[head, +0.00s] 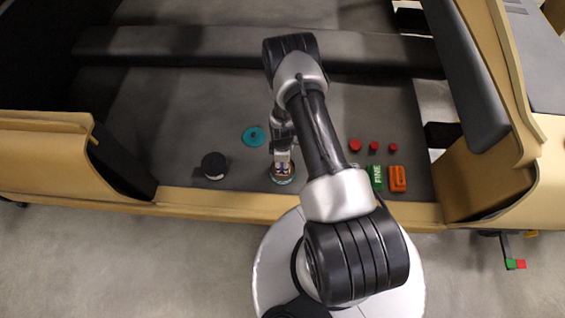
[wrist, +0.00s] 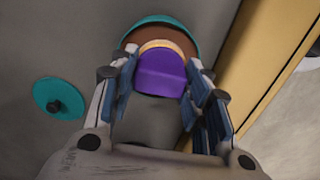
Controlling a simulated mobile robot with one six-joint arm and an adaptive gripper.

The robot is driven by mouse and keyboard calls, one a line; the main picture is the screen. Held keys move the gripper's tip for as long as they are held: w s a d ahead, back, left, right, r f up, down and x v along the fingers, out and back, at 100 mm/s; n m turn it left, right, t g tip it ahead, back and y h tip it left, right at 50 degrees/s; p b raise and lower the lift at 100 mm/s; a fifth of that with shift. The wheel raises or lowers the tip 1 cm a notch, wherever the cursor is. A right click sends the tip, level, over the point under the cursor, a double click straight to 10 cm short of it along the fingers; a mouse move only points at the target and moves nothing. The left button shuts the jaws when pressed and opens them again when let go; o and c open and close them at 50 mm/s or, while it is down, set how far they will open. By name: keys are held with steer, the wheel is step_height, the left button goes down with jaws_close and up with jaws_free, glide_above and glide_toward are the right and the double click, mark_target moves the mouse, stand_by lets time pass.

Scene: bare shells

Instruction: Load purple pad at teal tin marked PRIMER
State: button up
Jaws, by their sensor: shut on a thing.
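The purple pad (wrist: 160,76), with a tan band along its far edge, sits between the fingers of my gripper (wrist: 160,68) in the wrist view. My gripper is shut on it. Just beyond the pad is an open round tin with a teal rim (wrist: 171,20) and brown inside. The pad overlaps the tin in this view; I cannot tell whether they touch. In the head view my gripper (head: 283,160) points down over the tin (head: 283,180), which it partly hides. No PRIMER marking is readable.
A teal lid with a dark knob (wrist: 58,98) lies left of the tin; it also shows in the head view (head: 253,137). A black round container (head: 213,165) stands further left. Right of my arm are red cylinders (head: 374,146), a green FINE block (head: 377,178) and an orange block (head: 398,179). A tan ledge (head: 225,202) runs along the front.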

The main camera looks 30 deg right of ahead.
steer(key=shift+w+r+p, duration=0.1)
steer(key=shift+r+p, duration=1.75)
steer(key=shift+r, duration=1.5)
